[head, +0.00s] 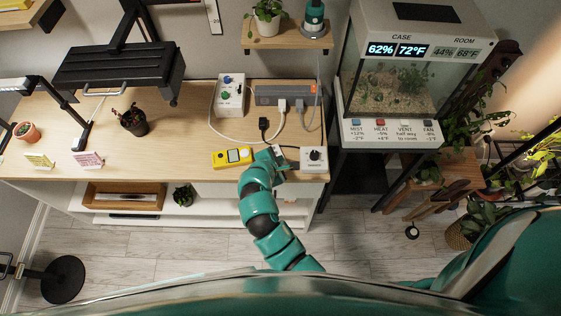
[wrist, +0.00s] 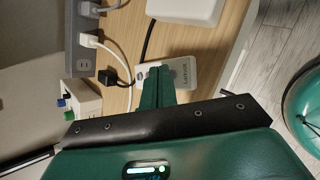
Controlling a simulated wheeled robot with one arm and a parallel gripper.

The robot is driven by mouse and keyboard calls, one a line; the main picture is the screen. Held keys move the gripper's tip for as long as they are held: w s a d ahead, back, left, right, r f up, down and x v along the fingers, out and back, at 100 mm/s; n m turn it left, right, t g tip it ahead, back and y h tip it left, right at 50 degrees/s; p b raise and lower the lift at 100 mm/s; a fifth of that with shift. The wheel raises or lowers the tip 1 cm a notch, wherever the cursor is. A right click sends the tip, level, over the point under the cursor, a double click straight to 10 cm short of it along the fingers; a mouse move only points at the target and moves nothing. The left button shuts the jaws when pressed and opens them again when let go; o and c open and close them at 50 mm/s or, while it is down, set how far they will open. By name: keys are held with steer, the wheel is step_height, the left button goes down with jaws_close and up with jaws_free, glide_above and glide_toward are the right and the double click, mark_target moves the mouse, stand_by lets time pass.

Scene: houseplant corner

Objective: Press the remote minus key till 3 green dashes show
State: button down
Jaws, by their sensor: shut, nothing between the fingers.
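A small white remote (wrist: 184,72) with lettering that seems to begin "LAMP" lies on the wooden table in the wrist view. My gripper (wrist: 163,70) is shut and empty, with its fingertips over the left part of the remote and hiding some of it. I cannot tell whether the tips touch a key. The minus key cannot be made out. In the head view my gripper (head: 275,156) reaches the table's front edge and mostly covers the remote. No green dashes can be made out on the remote or on the black lamp panel (head: 120,68).
A yellow meter (head: 232,157) lies just left of my gripper, and a white dial box (head: 314,159) stands just right. Behind are a grey power strip (head: 285,95) with plugs and cords and a white control box (head: 229,95).

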steer(key=shift+f, duration=0.25)
stand_by(0.4)
steer(key=shift+r, duration=0.1)
steer(key=shift+r+p, duration=0.6)
steer(key=shift+p, duration=0.35)
steer(key=shift+r+p, duration=2.35)
steer(key=shift+r, duration=0.15)
